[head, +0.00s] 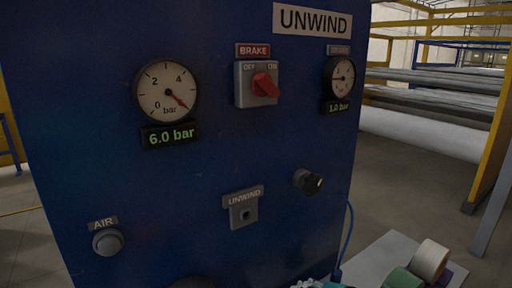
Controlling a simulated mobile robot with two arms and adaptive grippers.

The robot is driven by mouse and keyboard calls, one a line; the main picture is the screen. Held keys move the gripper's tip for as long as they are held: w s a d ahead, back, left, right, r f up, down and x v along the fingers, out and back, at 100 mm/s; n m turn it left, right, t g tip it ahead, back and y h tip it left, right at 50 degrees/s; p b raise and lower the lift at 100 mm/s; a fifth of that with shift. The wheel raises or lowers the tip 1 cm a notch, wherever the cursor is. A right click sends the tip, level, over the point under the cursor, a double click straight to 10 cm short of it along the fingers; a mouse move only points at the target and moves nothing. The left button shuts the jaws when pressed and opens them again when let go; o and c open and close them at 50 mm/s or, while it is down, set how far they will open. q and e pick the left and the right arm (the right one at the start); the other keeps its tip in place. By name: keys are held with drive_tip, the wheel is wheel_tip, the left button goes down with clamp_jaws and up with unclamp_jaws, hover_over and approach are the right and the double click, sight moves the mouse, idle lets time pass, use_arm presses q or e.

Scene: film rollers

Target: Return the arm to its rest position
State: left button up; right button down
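Neither of my grippers can be made out in the head view. A dark rounded shape shows at the bottom edge, left of the middle, and I cannot tell what it is. In front of me stands a blue control panel (190,215) marked UNWIND. It carries a red brake switch (264,85), a large gauge (167,91) with a 6.0 bar readout, and a smaller gauge (340,78) with a 1.0 bar readout. A dark knob (308,181), an UNWIND socket (243,212) and a grey AIR button (108,242) sit lower down.
A light table (377,263) at the bottom right holds tape rolls, one white (430,260) and one green (403,279). A blue cable (349,225) hangs beside the panel. Large rollers (440,130) and a yellow frame (492,140) stand behind right. Grey floor lies between.

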drive_tip(key=s+d+f+m+g+h, duration=0.2)
drive_tip(key=s+d+f+m, duration=0.25)
drive_tip(key=s+f, duration=0.3)
drive_tip(key=s+d+f+m+g+h, duration=0.2)
drive_tip(key=s+d+f+m, duration=0.1)
drive_tip(key=s+f+m, duration=0.4)
drive_tip(key=s+d+f+m+g+h, duration=0.2)
drive_tip(key=s+d+f+m+h, duration=0.15)
drive_tip(key=s+f, duration=0.4)
wheel_tip(320, 180, down, 23)
drive_tip(key=s, duration=0.2)
drive_tip(key=s+d+f+g, duration=0.1)
drive_tip(key=s+f, duration=0.7)
drive_tip(key=f, duration=0.1)
drive_tip(key=s+d+f+g, duration=0.1)
drive_tip(key=s+d+f, duration=0.1)
drive_tip(key=s+f, duration=0.7)
drive_tip(key=shift+d+f+y+b, duration=0.25)
drive_tip(key=shift+f+y+b, duration=0.05)
drive_tip(key=shift+y+b, duration=0.05)
